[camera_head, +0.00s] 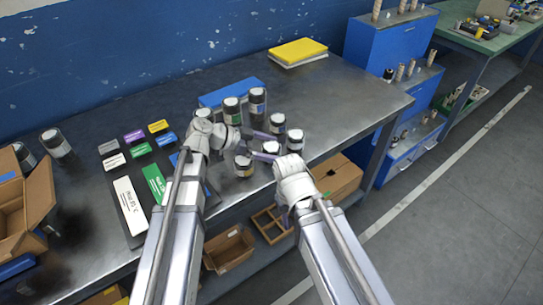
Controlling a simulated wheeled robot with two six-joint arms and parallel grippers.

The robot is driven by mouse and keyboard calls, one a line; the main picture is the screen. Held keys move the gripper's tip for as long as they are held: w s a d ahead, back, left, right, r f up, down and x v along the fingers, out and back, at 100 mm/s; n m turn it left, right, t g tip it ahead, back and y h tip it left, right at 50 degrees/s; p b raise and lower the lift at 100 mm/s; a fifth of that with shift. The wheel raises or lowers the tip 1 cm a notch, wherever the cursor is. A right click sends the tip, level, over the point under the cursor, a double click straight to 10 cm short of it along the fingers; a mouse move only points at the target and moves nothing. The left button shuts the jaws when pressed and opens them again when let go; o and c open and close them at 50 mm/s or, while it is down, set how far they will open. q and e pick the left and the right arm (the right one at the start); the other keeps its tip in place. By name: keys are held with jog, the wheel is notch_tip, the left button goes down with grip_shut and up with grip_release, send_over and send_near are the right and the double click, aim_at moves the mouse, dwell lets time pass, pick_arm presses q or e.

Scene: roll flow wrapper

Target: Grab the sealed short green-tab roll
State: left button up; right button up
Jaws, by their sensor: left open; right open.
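Several dark rolls with pale caps stand upright in a cluster on the metal table. One roll (232,111) at the back left of the cluster shows a green tab low on its side. I cannot tell whether it is the sealed short one. A taller roll (257,102) beside it shows a blue tab. Shorter rolls (277,124) and (295,141) stand to the right, and another roll (243,166) stands in front. My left gripper (257,135) is open among the rolls, just in front of the green-tab roll. My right gripper (262,156) is open, low beside the front rolls.
A blue box (228,93) is behind the rolls, and a yellow pad (298,52) lies at the back. A cardboard box (38,205) stands at the far left. The table's right end is clear.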

aim_at(272, 147)
pick_arm(q)
jog(key=c, duration=1.5)
jog(key=shift+r, duration=0.15)
notch_tip(272, 147, up, 10)
jog(key=p, duration=1)
